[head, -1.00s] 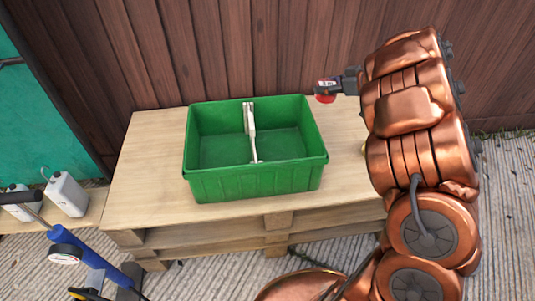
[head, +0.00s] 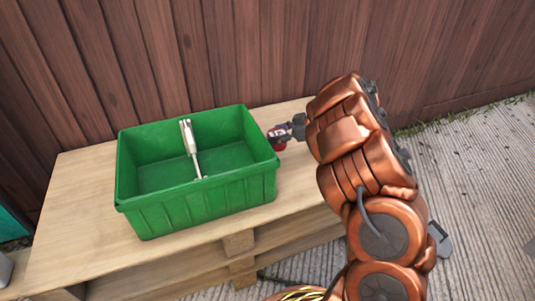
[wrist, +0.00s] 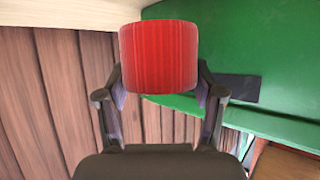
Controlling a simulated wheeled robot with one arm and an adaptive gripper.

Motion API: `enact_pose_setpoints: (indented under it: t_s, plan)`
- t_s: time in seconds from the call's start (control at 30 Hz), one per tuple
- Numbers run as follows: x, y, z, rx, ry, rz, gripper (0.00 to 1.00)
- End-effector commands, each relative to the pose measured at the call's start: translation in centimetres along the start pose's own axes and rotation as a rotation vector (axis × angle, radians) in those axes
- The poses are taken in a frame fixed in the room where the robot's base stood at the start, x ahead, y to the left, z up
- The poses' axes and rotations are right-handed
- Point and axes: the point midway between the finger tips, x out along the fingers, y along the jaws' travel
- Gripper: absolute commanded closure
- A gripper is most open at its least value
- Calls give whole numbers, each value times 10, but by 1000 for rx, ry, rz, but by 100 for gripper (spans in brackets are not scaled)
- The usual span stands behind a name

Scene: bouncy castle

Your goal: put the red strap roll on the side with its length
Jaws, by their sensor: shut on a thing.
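The red strap roll (wrist: 158,55) is between the fingers of my gripper (wrist: 160,85) in the wrist view. In the head view a small part of the roll (head: 278,147) shows below my gripper (head: 281,134). My gripper is shut on it just outside the right wall of the green crate (head: 205,205). Whether the roll touches that wall I cannot tell. The crate has a pale divider (head: 190,150) running from back to front, with a left and a right compartment. Both look empty where visible. A dark rectangular patch (wrist: 238,88) shows on green in the wrist view.
The crate stands on a wooden pallet table (head: 85,205) with bare wood at the left and front. A brown plank fence (head: 250,50) closes off the back. A grey object (head: 440,240) lies on the concrete floor (head: 490,200) at the right.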

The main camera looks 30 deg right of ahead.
Motion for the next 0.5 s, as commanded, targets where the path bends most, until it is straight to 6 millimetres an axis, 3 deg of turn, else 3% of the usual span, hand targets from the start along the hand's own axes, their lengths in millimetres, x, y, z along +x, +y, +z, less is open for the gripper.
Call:
enact_pose_setpoints:
  t_s: [0.5]
  plan:
    - [29, 0, 52, 1, 2, -1, 74]
